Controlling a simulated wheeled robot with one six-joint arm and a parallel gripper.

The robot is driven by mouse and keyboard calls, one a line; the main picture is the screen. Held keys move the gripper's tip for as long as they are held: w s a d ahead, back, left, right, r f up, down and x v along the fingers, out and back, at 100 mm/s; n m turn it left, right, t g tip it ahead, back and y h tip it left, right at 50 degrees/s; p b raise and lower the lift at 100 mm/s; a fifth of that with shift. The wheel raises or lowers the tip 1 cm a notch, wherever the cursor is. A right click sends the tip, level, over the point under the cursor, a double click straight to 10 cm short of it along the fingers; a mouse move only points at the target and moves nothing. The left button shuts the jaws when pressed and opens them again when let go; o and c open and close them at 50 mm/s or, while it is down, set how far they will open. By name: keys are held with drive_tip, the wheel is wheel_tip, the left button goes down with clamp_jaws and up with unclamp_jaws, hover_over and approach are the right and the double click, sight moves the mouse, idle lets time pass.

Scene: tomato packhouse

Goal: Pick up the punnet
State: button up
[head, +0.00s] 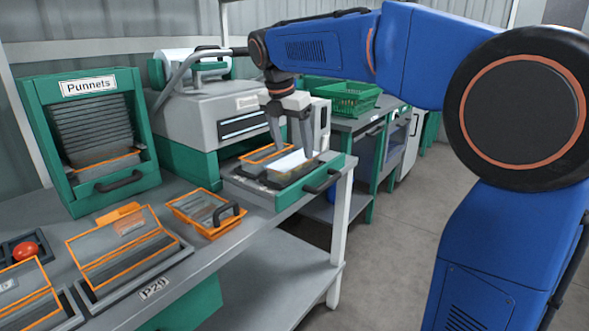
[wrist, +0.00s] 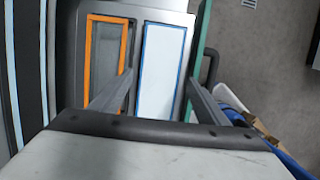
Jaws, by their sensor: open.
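The punnet (head: 287,163) has a white top and sits in the right-hand slot of the sealing machine's pulled-out green drawer (head: 322,176). In the wrist view the punnet (wrist: 161,68) shows as a white rectangle with a blue edge. My gripper (head: 296,152) points down over it with its jaws open. In the wrist view my gripper (wrist: 160,84) has one finger to the left of the punnet and one to the right. I cannot tell whether the fingers touch it. The punnet's contents are hidden.
An orange-edged slot (wrist: 105,62) lies left of the punnet. The sealing machine (head: 212,112) stands behind the drawer. A green Punnets dispenser (head: 92,140) and an orange-rimmed container (head: 207,212) are on the bench. A green crate (head: 345,98) stands behind. Open floor lies right.

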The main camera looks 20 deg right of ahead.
sight(295, 161)
drive_tip(key=shift+x, duration=1.9)
drive_tip(key=shift+s+a, duration=0.1)
drive_tip(key=shift+a, duration=0.05)
drive_tip(key=shift+c, duration=0.4)
drive_tip(key=c, duration=0.8)
drive_tip(key=shift+c, duration=0.2)
